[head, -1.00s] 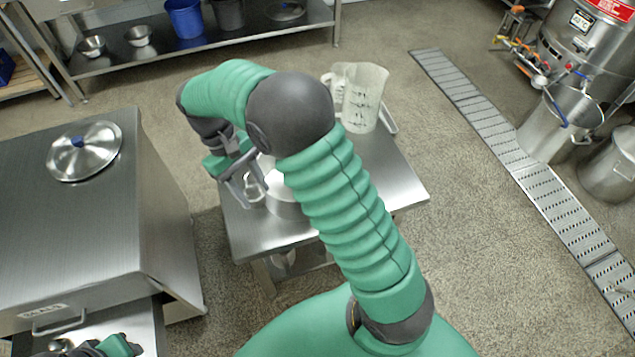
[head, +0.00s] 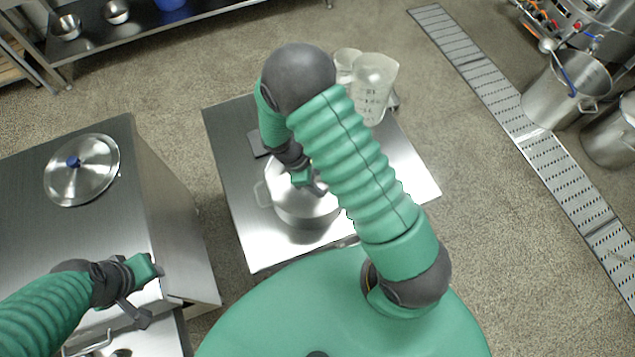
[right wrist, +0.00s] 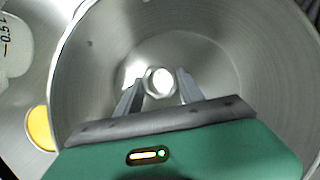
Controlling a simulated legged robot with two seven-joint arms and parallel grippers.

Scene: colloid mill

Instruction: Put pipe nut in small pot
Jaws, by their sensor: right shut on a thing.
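The small pot (head: 300,212) is a shiny steel pot with a side handle, standing on the low steel table. My right gripper (head: 318,188) is over its mouth, partly covered by my own arm. In the right wrist view the pot's inner wall (right wrist: 225,45) surrounds the fingers. There my right gripper (right wrist: 161,90) is shut on the pipe nut (right wrist: 161,80), a small pale metal ring between the fingertips. The nut is hidden in the head view. My left gripper (head: 150,295) is by the front edge of the steel cabinet at left; its finger gap is unclear.
Clear measuring jugs (head: 372,85) stand at the table's (head: 235,160) back right. A lid with a blue knob (head: 82,170) lies on the steel cabinet (head: 110,235). A floor drain grate (head: 530,140) runs at right, beside large steel vessels (head: 565,90).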

